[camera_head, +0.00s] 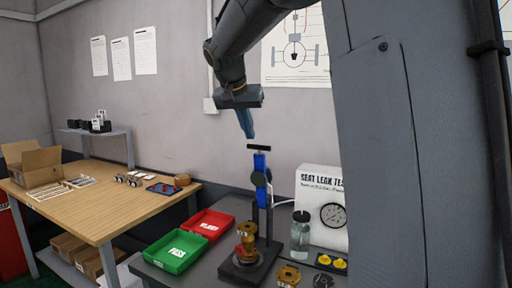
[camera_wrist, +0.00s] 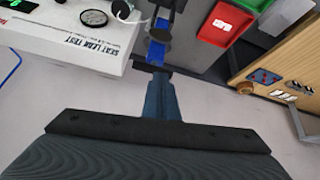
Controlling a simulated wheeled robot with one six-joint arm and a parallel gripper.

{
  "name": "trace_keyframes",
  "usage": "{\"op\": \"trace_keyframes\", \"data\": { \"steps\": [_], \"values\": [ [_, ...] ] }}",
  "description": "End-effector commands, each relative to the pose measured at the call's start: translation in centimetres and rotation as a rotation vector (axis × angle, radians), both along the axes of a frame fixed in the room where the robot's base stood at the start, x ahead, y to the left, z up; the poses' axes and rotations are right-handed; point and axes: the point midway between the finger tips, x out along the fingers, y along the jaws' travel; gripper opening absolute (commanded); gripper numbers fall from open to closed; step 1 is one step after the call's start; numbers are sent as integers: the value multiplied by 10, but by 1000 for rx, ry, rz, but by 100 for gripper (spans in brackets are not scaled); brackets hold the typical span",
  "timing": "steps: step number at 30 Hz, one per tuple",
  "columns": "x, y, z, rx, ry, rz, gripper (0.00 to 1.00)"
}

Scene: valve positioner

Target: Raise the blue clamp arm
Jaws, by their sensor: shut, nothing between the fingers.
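The blue clamp arm (camera_head: 260,163) stands roughly upright on a dark post, with a black T-shaped handle (camera_head: 258,147) on top and a dark round knob at its middle. Brass parts (camera_head: 247,240) sit on the fixture's base below it. My gripper (camera_head: 250,136) is shut and empty, pointing down just above and slightly left of the T-handle. In the wrist view, the fingers of my gripper (camera_wrist: 157,76) reach close to the black handle, and the blue clamp arm (camera_wrist: 156,53) shows beyond. I cannot tell whether fingers and handle touch.
A seat leak tester (camera_head: 322,190) with a gauge and a clear bottle (camera_head: 300,235) stand right of the fixture. A green tray (camera_head: 175,250) and a red tray (camera_head: 212,224) lie left. A wooden table (camera_head: 110,215) is farther left. The air above the trays is clear.

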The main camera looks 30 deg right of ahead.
Motion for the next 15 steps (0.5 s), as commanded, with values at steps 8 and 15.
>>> {"op": "trace_keyframes", "data": {
  "steps": [8, 15],
  "values": [
    [16, -26, 55, -30, -107, -151, 0],
    [27, -42, 32, -31, -106, -153, 0]
  ]
}}
